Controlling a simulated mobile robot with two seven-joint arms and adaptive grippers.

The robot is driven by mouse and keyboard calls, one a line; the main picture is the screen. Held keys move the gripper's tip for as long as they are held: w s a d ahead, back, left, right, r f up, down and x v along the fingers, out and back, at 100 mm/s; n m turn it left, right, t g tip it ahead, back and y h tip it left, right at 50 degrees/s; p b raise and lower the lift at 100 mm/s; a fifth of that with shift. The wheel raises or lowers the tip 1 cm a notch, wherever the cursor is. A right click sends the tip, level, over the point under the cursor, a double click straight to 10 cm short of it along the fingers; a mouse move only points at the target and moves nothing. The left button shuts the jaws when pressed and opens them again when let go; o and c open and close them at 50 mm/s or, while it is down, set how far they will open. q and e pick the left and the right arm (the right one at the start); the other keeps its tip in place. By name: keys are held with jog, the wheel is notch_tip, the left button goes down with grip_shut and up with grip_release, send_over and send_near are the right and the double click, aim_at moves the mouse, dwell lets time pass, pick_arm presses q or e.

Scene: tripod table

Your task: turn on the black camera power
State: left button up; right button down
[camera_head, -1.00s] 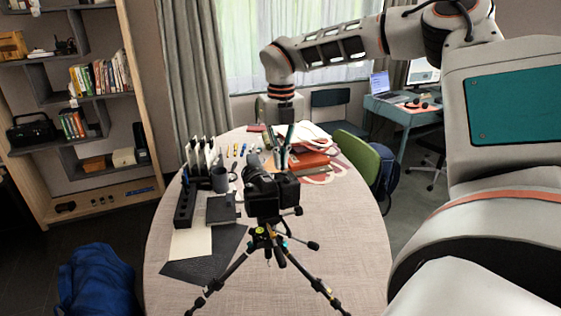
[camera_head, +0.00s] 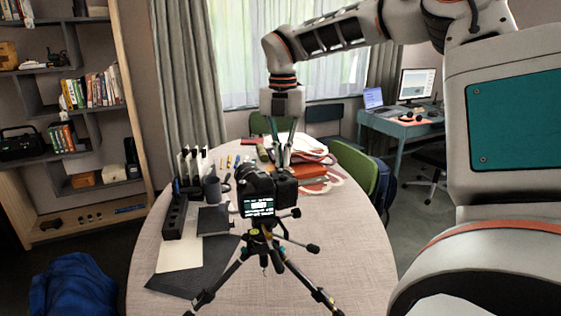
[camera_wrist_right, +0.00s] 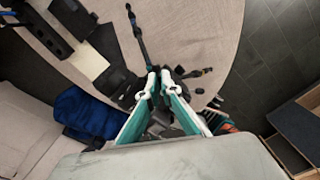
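The black camera (camera_head: 284,189) stands on a tripod (camera_head: 262,243) on the round table (camera_head: 335,245). Its rear screen (camera_head: 259,208) is lit, with white text and icons. My right gripper (camera_head: 282,163) points down just above and behind the camera's top; I cannot tell whether it touches. In the wrist view its teal fingers with white tips (camera_wrist_right: 159,76) converge almost together, with nothing visible held between them. Dark parts between the fingers there are mostly hidden. The power switch is too small to make out. My left gripper is not in view.
A green chair (camera_head: 355,166) stands at the right edge. The table's right front is clear.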

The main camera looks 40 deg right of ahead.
dwell(0.4)
jog(key=c, duration=2.6)
grip_release()
jog(key=shift+o, duration=0.2)
notch_tip(320, 180, up, 12)
